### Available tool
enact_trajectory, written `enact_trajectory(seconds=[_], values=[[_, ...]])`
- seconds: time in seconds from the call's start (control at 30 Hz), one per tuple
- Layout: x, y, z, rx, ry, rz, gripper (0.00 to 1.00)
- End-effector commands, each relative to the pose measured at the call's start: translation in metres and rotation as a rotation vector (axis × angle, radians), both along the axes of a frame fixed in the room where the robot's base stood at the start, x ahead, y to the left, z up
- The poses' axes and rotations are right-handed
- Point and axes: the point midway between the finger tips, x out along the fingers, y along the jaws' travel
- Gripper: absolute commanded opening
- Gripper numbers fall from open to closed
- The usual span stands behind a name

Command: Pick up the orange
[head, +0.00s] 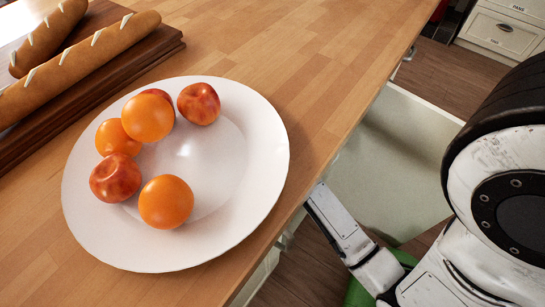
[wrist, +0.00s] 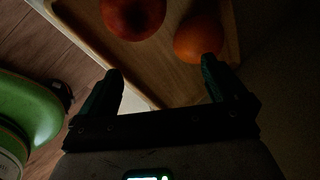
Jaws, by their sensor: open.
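In the head view a white plate (head: 235,190) on the wooden counter holds three oranges: a front one (head: 166,203), an upper one (head: 148,118), and one partly hidden behind it (head: 113,139). Reddish fruits lie among them. My gripper's two dark fingers show in the wrist view (wrist: 159,76), apart with nothing between them. Beyond the right fingertip an orange (wrist: 199,40) lies in a dim wooden tray-like container (wrist: 165,65), beside a red fruit (wrist: 133,15). In the head view my gripper is hidden; only my arm shows, at the counter's edge.
Baguettes (head: 75,65) lie on a dark wooden board (head: 115,75) at the upper left. The counter (head: 300,75) is clear right of the plate, and its edge runs diagonally. White drawers (head: 500,33) stand across the floor. The wrist view is dark.

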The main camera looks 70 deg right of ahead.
Motion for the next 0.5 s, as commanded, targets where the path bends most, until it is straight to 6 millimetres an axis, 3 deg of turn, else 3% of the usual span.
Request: enact_trajectory(seconds=[0.2, 0.5], values=[[0.031, -0.023, 0.0, -0.001, -0.002, 0.001, 0.99], [0.047, -0.035, 0.0, 0.001, 0.002, 0.001, 0.99]])
